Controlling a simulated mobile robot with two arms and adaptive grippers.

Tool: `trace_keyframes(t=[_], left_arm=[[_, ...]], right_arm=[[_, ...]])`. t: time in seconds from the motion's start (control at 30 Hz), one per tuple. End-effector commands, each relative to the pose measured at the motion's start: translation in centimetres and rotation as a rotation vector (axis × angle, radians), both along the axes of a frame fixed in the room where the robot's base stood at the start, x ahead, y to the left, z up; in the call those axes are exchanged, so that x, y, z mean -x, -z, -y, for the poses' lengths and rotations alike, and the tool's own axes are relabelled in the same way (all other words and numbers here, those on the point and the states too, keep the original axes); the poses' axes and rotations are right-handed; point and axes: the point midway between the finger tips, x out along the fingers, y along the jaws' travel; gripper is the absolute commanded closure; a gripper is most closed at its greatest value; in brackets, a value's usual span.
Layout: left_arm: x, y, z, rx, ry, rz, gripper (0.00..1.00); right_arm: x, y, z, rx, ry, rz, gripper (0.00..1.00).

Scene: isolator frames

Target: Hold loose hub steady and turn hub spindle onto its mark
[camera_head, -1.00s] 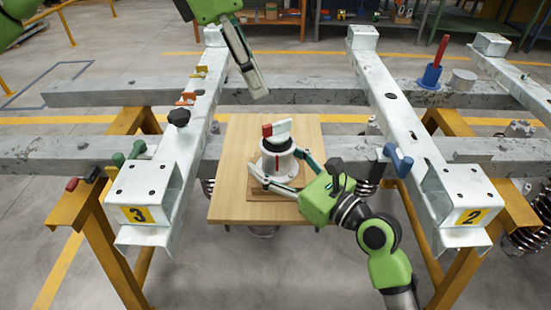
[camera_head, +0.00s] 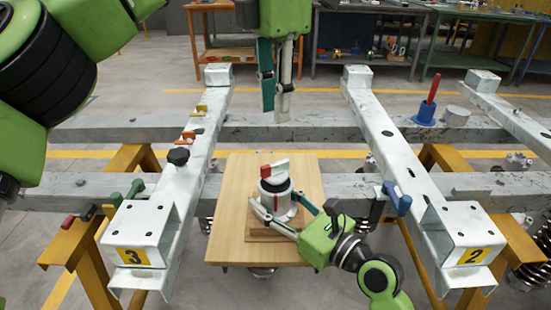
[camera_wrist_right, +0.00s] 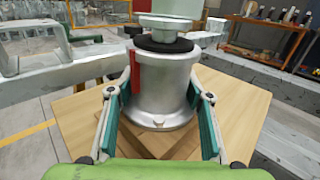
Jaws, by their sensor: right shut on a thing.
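The loose hub (camera_head: 281,204) is a grey flanged cylinder with a black top ring and a red stripe on its side. It stands upright on a small wooden base on a board. On top, the hub spindle (camera_head: 276,169) carries a crossbar with a red left end and a pale right part. My right gripper (camera_head: 274,218) is shut around the hub's lower body; in the right wrist view its fingers flank the hub (camera_wrist_right: 160,90) on both sides. My left gripper (camera_head: 276,114) points down, above and behind the spindle in the picture, apart from it. Its finger gap is unclear.
The wooden board (camera_head: 228,215) lies between two pale beams marked 3 (camera_head: 132,257) and 2 (camera_head: 474,255). Clamps and a black knob (camera_head: 178,156) stick up on the left beam.

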Motion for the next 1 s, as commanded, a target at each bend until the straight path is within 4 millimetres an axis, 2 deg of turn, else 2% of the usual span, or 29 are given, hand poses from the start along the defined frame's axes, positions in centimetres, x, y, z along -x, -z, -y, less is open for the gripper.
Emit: trace_keyframes(t=[0.17,0.5,0.7,0.83,1.0], left_arm=[[0.0,1.2,0.0,-0.014,-0.012,-0.003,0.76],[0.1,7.8,0.0,-0.011,-0.011,-0.005,0.76],[0.1,10.7,0.1,-0.011,-0.011,-0.004,0.76],[0.1,11.7,0.0,-0.011,-0.012,-0.004,0.76],[0.0,12.0,0.1,-0.009,-0.011,-0.002,0.76]], right_arm=[[0.0,0.1,0.1,0.001,0.001,-0.001,1.0],[0.0,0.1,0.1,0.001,0.001,-0.001,1.0],[0.0,0.1,0.1,0.001,0.001,-0.001,1.0],[0.0,0.1,0.1,0.001,0.001,-0.001,1.0],[0.0,0.1,0.1,0.001,0.001,-0.001,1.0]])
